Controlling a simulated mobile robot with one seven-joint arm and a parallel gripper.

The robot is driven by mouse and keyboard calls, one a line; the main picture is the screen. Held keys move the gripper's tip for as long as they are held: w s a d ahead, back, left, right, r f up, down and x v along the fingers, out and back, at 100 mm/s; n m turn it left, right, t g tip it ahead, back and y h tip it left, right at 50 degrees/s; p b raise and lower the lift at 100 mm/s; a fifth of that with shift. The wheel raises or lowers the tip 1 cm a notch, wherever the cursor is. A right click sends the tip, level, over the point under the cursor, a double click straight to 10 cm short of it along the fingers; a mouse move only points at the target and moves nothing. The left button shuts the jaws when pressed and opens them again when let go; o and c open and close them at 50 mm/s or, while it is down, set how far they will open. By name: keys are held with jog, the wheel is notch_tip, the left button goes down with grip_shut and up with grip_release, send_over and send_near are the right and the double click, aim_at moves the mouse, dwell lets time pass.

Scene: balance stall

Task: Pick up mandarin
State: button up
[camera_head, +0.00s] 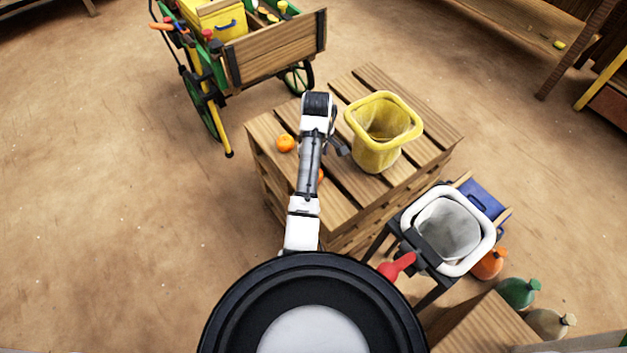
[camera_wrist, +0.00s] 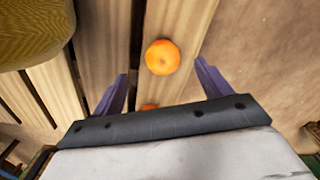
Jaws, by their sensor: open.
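One orange mandarin (camera_head: 285,143) lies on the slatted wooden pallet top, left of my arm in the head view. A second mandarin (camera_head: 320,175) shows only as a sliver beside my arm, which hides most of it. In the wrist view one whole mandarin (camera_wrist: 162,57) lies on a slat, framed between the two purple fingers. Another mandarin (camera_wrist: 149,106) is mostly hidden behind the gripper's dark edge. I cannot tell which is which across the views. My gripper (camera_wrist: 162,67) is open and empty above the slats; it is partly hidden behind my arm in the head view (camera_head: 338,147).
A yellow bin (camera_head: 382,155) stands on the pallet stack (camera_head: 432,131), right of my gripper, and also shows in the wrist view (camera_wrist: 30,45). A white-rimmed bin (camera_head: 481,251) stands lower right. A wooden cart (camera_head: 275,52) is behind. Floor at left is clear.

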jog(key=f, duration=0.5)
jog(key=f+p, duration=0.1)
jog(key=f, duration=0.1)
jog(key=shift+a+f, duration=0.15)
jog(key=shift+a, duration=0.25)
jog(key=c, duration=1.1)
notch_tip(320, 180, up, 9)
jog(key=shift+f+p, duration=0.1)
jog(key=shift+p, duration=0.25)
jog(key=shift+r+p, duration=0.7)
